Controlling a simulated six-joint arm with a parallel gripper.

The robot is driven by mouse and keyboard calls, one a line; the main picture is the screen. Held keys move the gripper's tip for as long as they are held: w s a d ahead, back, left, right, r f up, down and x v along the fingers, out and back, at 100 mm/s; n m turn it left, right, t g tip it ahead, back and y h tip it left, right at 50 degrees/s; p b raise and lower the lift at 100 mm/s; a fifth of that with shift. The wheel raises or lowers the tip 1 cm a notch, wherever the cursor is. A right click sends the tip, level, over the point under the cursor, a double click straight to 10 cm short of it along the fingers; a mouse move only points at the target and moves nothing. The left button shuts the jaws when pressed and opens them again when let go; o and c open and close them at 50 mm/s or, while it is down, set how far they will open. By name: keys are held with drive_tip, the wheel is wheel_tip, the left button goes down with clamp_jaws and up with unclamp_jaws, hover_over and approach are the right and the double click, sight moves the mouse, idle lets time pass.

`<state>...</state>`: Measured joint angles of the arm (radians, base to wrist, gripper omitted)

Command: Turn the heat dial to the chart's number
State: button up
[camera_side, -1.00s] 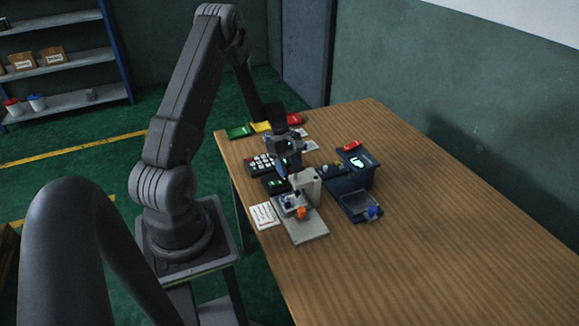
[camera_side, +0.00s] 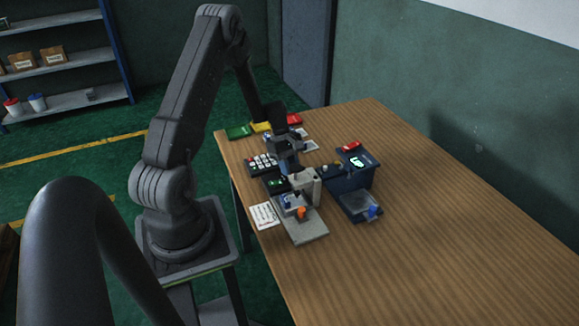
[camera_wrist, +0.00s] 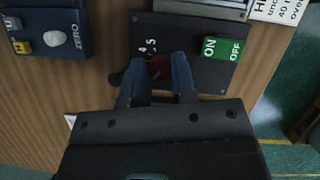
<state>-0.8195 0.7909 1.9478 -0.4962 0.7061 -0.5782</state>
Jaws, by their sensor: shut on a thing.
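In the wrist view, a dark panel (camera_wrist: 195,80) carries a small round dark-red dial (camera_wrist: 160,66), with white figures that look like 4 and 5 beside it. The blue fingertips of my gripper (camera_wrist: 160,78) are on either side of the dial and shut on it. A green ON/OFF switch (camera_wrist: 222,48) sits on the same panel, with ON the brighter half. In the side view, my gripper (camera_side: 287,168) is low over the devices and hides the dial. A white printed card (camera_wrist: 278,10) is partly visible; I cannot read a dial number on it.
A dark blue device with a ZERO button (camera_wrist: 55,40) stands left of the panel in the wrist view. In the side view, a grey-based press (camera_side: 303,230) and a blue scale (camera_side: 358,205) stand close by. The table's right side (camera_side: 460,240) is clear.

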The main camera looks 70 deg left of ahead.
drive_tip(key=shift+m, duration=0.4)
drive_tip(key=m+g, duration=0.1)
drive_tip(key=m, duration=0.2)
drive_tip(key=shift+w+m+g, duration=0.15)
drive_tip(key=shift+m+g, duration=0.25)
drive_tip(key=m, duration=0.2)
drive_tip(key=m+g, duration=0.1)
drive_tip(key=m, duration=0.1)
drive_tip(key=shift+m+g+y, duration=0.3)
drive_tip(key=shift+y, duration=0.1)
drive_tip(key=m+g+y, duration=0.1)
drive_tip(key=m, duration=0.3)
drive_tip(key=shift+w+d, duration=0.1)
drive_tip(key=shift+m+g+y, duration=0.4)
drive_tip(key=shift+m+y, duration=0.5)
drive_tip(key=shift+m, duration=1.3)
drive_tip(key=o, duration=0.9)
drive_tip(key=shift+d, duration=0.1)
